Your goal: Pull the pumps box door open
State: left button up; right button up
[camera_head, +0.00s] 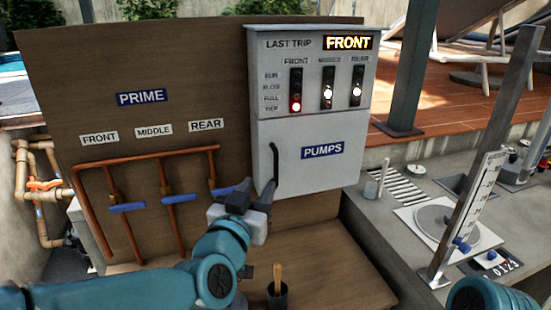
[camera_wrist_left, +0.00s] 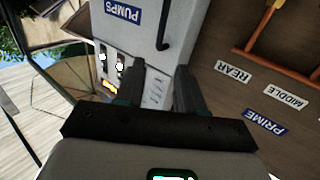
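The pumps box door (camera_head: 325,172) is a light grey panel with a blue "PUMPS" label, and it looks closed. Its black bar handle (camera_head: 274,162) runs upright along the door's left edge. My left gripper (camera_head: 252,190) is just below and left of the handle's lower end. In the left wrist view the two dark fingers of my left gripper (camera_wrist_left: 158,90) are apart with nothing held between them. The handle (camera_wrist_left: 165,28) shows ahead of the fingertips there, near the "PUMPS" label, and not between them. My right gripper is out of view.
Above the door is a status panel (camera_head: 312,72) with lamps. On the wooden board (camera_head: 60,75), copper pipes with blue valve levers (camera_head: 180,198) stand left of my gripper. A dark cup (camera_head: 277,295) with a stick is below. A grey counter (camera_head: 390,225) lies right.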

aim_at(275, 161)
pick_arm(q)
jog(key=p+x, duration=0.2)
jog(key=x, duration=0.8)
jog(key=shift+w+f, duration=0.1)
jog(key=shift+w, duration=0.1)
jog(key=shift+w+d+f+p, duration=0.15)
jog(key=shift+w+p, duration=0.15)
jog(key=shift+w, duration=0.2)
jog(key=shift+s, duration=0.1)
jog(key=shift+c, duration=0.3)
grip_shut()
